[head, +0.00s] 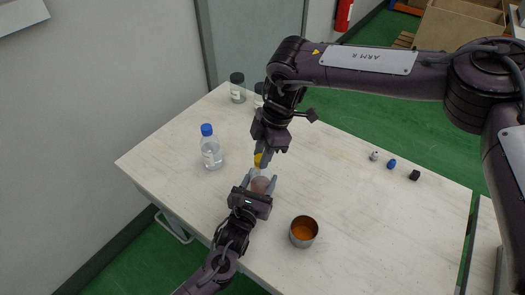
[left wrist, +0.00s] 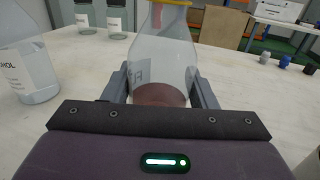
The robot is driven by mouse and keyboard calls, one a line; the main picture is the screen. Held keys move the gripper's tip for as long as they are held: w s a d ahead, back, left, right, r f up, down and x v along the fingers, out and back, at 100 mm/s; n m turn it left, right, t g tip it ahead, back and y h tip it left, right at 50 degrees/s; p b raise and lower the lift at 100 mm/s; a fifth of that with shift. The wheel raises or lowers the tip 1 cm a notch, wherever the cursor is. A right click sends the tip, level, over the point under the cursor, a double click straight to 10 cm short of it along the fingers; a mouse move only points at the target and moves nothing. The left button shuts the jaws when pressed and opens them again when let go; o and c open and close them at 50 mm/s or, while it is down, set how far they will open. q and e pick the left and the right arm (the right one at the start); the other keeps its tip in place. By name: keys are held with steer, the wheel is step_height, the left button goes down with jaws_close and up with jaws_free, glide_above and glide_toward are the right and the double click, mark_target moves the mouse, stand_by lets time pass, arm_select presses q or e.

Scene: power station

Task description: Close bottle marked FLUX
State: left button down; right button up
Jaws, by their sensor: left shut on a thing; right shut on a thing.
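A clear conical bottle (head: 261,185) with reddish-brown contents stands on the table, and it also shows in the left wrist view (left wrist: 165,55). Its label is only partly readable, seen through the glass. My left gripper (head: 259,188) is shut around the bottle's lower body, with one finger on each side. A yellow cap (head: 258,160) is at the top of the bottle. Its yellow edge shows at the neck in the left wrist view (left wrist: 172,3). My right gripper (head: 263,156) points down from above and is shut on the yellow cap. I cannot tell whether the cap is seated.
A blue-capped clear bottle (head: 211,150) stands to the left. Black-lidded jars (head: 237,88) stand at the back. An open metal cup (head: 304,231) with orange inside is at the front right. Small white, blue (head: 392,163) and black caps lie on the right.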

steer(key=m, duration=0.3)
steer(key=m+t, duration=0.1)
steer(key=shift+s+a+f, duration=0.1)
steer(key=shift+s, duration=0.15)
steer(key=m+t, duration=0.1)
steer(key=m, duration=0.6)
steer(key=shift+s+t, duration=0.1)
steer(key=shift+t, duration=0.3)
steer(key=m+h, duration=0.1)
steer(key=m, duration=0.2)
steer(key=m+t, duration=0.1)
steer(key=m, duration=0.2)
steer(key=shift+a+h, duration=0.2)
steer(key=shift+h, duration=0.2)
steer(key=m+h, duration=0.1)
steer(key=m, duration=0.4)
steer(key=shift+m, duration=0.3)
steer(key=o, duration=0.9)
steer(key=shift+o, duration=0.2)
steer(key=shift+w+v, duration=0.2)
steer(key=shift+v, duration=0.55)
steer(key=shift+w+v, duration=0.15)
steer(key=shift+v, duration=0.6)
steer(key=shift+w+v, duration=0.2)
steer(key=shift+v, duration=0.55)
